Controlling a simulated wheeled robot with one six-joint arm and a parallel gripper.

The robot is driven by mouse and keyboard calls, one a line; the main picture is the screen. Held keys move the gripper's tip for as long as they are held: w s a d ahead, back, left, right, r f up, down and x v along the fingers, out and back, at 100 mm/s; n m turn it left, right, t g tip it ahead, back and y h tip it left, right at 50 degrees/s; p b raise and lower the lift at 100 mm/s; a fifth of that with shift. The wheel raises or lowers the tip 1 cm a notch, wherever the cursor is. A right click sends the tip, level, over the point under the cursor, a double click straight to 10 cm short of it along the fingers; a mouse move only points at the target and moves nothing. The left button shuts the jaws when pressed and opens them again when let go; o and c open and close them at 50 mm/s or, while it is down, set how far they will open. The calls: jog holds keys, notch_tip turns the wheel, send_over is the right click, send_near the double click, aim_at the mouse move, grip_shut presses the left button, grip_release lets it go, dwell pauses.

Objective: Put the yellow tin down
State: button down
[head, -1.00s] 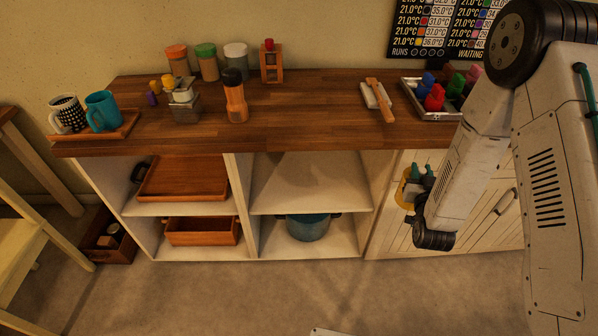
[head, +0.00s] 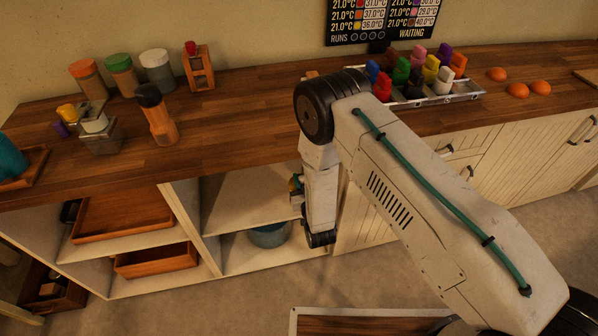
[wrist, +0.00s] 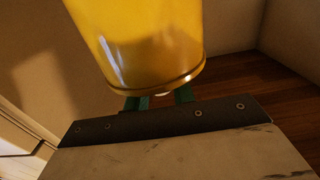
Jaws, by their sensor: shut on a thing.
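The yellow tin (wrist: 140,40) fills the upper middle of the wrist view, its rimmed end toward my wrist. The green fingers of my gripper (wrist: 160,98) are shut on it at that end. In the head view my gripper (head: 296,184) is low in front of the counter, by the right side of the middle open shelves. The tin is almost wholly hidden there behind my arm. I cannot tell whether it touches anything.
The wooden counter (head: 235,126) holds a dark-capped shaker (head: 157,115), several jars and a tray of coloured pieces (head: 455,98). The shelf board (head: 245,205) has bare room, with a blue pot (head: 268,236) below. A wooden tray (head: 125,222) lies on the left shelf.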

jog(key=w+f, duration=0.4)
jog(key=w, duration=0.3)
jog(key=shift+w, duration=0.15)
jog(key=shift+f, duration=0.2)
jog(key=c, duration=1.2)
grip_release()
jog(key=v, duration=1.2)
jog(key=shift+r, duration=0.15)
